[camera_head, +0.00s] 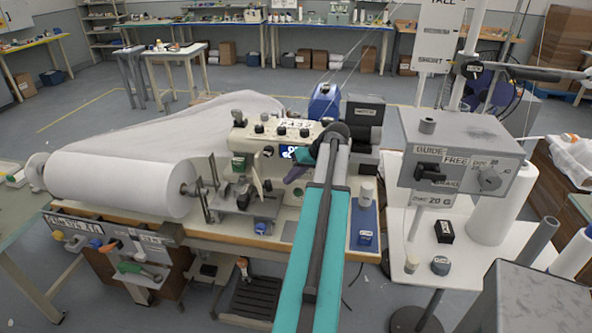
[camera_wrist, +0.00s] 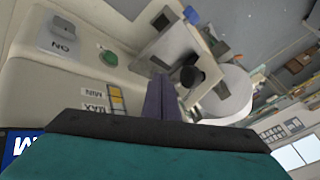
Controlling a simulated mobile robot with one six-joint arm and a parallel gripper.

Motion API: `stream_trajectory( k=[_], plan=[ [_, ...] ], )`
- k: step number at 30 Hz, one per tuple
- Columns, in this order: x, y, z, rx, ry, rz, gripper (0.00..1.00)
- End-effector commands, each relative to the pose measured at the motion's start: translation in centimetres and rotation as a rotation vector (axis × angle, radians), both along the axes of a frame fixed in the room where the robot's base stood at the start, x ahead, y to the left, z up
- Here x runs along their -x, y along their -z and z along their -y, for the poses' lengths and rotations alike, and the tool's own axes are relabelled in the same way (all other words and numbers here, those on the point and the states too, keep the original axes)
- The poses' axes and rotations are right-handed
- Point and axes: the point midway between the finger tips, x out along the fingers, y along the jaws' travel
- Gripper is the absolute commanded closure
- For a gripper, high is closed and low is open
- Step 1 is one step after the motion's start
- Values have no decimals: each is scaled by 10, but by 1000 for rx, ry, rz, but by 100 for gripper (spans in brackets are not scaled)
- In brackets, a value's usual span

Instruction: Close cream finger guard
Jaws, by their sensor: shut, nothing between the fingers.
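A cream plate, which looks like the finger guard (camera_head: 258,179), stands tilted at the front of the cream sewing machine (camera_head: 290,150) in the head view. My gripper (camera_head: 288,180) is to its right, close to the machine's front, with its purple fingers pointing left. In the wrist view my gripper (camera_wrist: 165,82) is shut and empty. Its fingertips are near a black round knob (camera_wrist: 190,76) and a cream block (camera_wrist: 178,46). I cannot tell whether they touch. I cannot tell for sure which cream part there is the guard.
A large white fabric roll (camera_head: 120,183) lies left of the machine. A grey guide box (camera_head: 460,160) on a stand is to the right. A blue pad (camera_head: 365,226) lies on the table near my arm. The wrist view shows an ON switch (camera_wrist: 63,38) and a green button (camera_wrist: 108,58).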

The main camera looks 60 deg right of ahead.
Motion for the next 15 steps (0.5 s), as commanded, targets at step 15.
stream_trajectory(
  k=[15],
  plan=[
    [-28, 1, -30, 0, -1, -1, 100]
  ],
)
